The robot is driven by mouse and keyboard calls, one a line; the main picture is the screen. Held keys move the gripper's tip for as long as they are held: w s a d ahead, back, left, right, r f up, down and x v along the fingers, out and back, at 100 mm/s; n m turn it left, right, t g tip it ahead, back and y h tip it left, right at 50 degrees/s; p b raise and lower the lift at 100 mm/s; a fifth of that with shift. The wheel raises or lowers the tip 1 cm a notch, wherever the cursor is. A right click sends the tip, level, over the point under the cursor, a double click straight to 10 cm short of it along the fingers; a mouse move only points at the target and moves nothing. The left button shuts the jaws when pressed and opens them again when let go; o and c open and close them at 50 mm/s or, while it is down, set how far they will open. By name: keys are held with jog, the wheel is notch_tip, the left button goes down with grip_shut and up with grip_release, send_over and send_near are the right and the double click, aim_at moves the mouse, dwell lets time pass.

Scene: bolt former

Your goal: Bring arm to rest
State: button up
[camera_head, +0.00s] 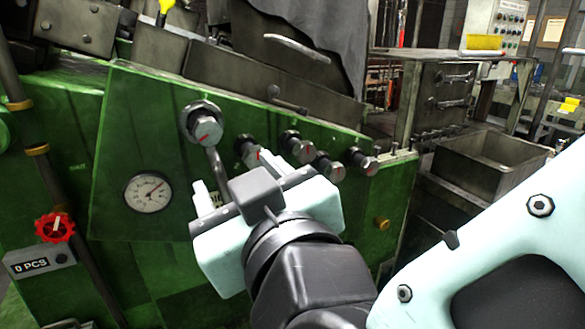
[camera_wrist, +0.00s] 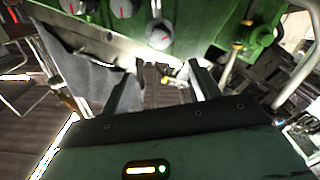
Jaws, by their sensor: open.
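My gripper (camera_head: 230,172) is in front of the green machine panel (camera_head: 120,110), on the end of my raised arm. Its two fingers are apart, and nothing shows between them. In the wrist view the open fingers (camera_wrist: 164,82) point toward the machine's lower side and the dark floor. The panel carries several grey knobs with red marks, one of them a large knob (camera_head: 205,127) with a metal lever (camera_head: 217,170) hanging below it. The gripper hides part of the panel; whether it touches the panel or lever is unclear.
A pressure gauge (camera_head: 148,192) and a red valve wheel (camera_head: 55,227) are on the left, above a "0 PCS" counter (camera_head: 38,262). An open metal bin (camera_head: 490,160) and a steel cabinet (camera_head: 440,95) stand at right. Dark sheeting (camera_head: 320,30) hangs above the machine.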

jog(key=s+d+f+g+h, duration=0.15)
jog(key=d+f+g, duration=0.35)
jog(key=f+g, duration=0.5)
jog(key=s+d+f+g+h, duration=0.2)
jog(key=s+d+f+h, duration=0.1)
jog(key=d, duration=0.5)
jog(key=s+d+f+m+g+h, duration=0.1)
jog(key=s+d+f+g+h, duration=0.2)
jog(key=d, duration=0.6)
jog(key=shift+s+d+f+h, duration=0.15)
jog(key=shift+d+f+h, duration=0.05)
jog(key=shift+f+h, duration=0.35)
